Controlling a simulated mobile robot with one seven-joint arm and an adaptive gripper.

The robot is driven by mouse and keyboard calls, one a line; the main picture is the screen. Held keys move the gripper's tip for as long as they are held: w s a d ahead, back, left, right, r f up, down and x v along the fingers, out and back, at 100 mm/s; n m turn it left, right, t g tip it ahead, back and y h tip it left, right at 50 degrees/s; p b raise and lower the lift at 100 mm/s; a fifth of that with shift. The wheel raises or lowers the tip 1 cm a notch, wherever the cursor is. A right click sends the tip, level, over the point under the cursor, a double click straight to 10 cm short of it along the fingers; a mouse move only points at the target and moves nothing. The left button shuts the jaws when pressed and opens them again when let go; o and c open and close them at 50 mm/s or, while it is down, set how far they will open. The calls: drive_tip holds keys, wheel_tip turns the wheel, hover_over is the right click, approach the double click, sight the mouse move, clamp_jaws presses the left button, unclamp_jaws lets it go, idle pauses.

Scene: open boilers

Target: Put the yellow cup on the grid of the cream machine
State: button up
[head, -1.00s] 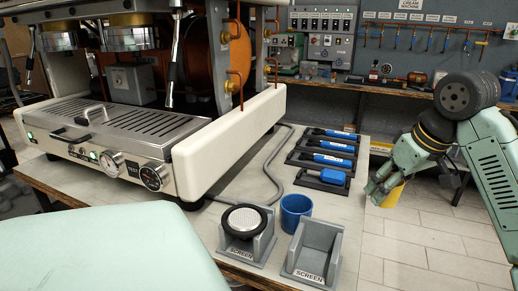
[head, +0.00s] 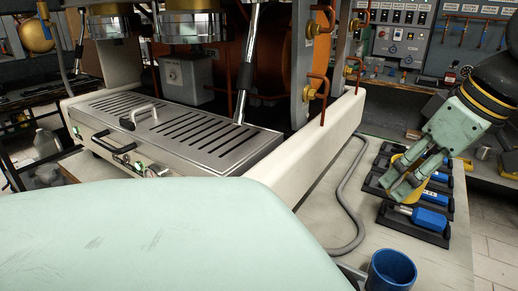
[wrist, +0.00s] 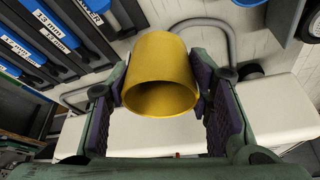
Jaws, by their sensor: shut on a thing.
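The yellow cup (wrist: 162,62) is between the two fingers of my gripper (wrist: 160,92) in the wrist view, with its open mouth facing the camera. My gripper is shut on it. In the head view my gripper (head: 400,190) hangs over the blue tools at the right, and a bit of the yellow cup (head: 397,160) shows behind the fingers. The cream machine (head: 325,140) stands to the left. Its slotted metal grid (head: 180,125) has a handle on it and no cup on it. The cup is apart from the grid, to its right.
A blue cup (head: 391,272) stands at the table's front. A grey hose (head: 345,210) curves beside the machine's cream side wall. Blue tools in black holders (head: 430,218) lie under my arm. Copper pipes (head: 326,60) and a lever (head: 247,70) rise above the grid.

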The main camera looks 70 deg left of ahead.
drive_tip(key=shift+a, duration=0.25)
drive_tip(key=shift+d+f+p, duration=0.1)
drive_tip(key=shift+f+p, duration=0.3)
drive_tip(key=shift+f, duration=4.6)
drive_tip(key=o, duration=1.1)
drive_tip(key=shift+f, duration=0.1)
drive_tip(key=shift+o, duration=0.2)
